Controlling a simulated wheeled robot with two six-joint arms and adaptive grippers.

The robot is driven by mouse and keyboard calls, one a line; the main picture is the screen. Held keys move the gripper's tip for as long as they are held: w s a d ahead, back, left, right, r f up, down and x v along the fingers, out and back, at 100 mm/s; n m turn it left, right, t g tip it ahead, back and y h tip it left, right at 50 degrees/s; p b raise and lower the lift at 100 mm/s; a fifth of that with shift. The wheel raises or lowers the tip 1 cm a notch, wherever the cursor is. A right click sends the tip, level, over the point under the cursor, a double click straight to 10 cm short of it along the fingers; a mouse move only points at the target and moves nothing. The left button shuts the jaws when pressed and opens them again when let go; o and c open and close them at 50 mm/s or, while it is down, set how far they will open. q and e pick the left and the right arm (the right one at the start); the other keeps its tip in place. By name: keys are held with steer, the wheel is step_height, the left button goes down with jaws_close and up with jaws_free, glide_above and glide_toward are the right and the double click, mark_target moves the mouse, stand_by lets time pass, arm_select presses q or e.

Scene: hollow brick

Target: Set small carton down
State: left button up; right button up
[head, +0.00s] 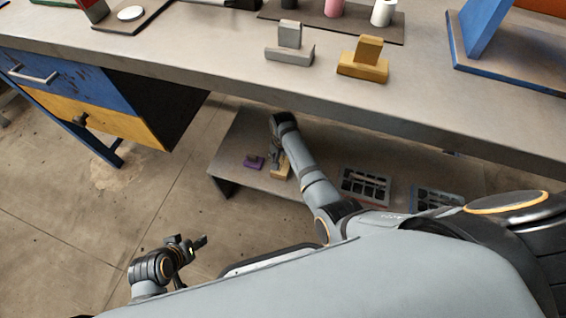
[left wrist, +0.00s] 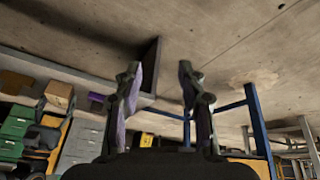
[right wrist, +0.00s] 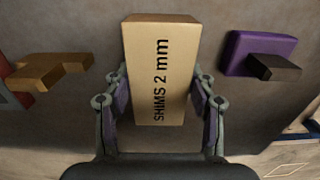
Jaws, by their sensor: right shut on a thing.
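The small carton (right wrist: 160,70) is a tan box marked "SHIMS 2 mm", seen in the right wrist view. My right gripper (right wrist: 160,100) is shut on it, with one finger on each side. In the head view my right gripper (head: 277,160) is low over the shelf (head: 235,145) under the workbench. A tan shape shows at its fingers, partly hidden by them. I cannot tell whether the carton touches the shelf. My left gripper (head: 192,246) is open and empty over the floor; its spread fingers also show in the left wrist view (left wrist: 160,80).
A purple block (right wrist: 260,55) with a dark piece lies on one side of the carton, and a brown block (right wrist: 50,72) on the other. Two grey trays (head: 365,187) of parts are further right on the shelf. The workbench (head: 220,45) overhangs the shelf.

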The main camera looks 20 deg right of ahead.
steer(key=shift+f, duration=0.1)
steer(key=o, duration=1.5)
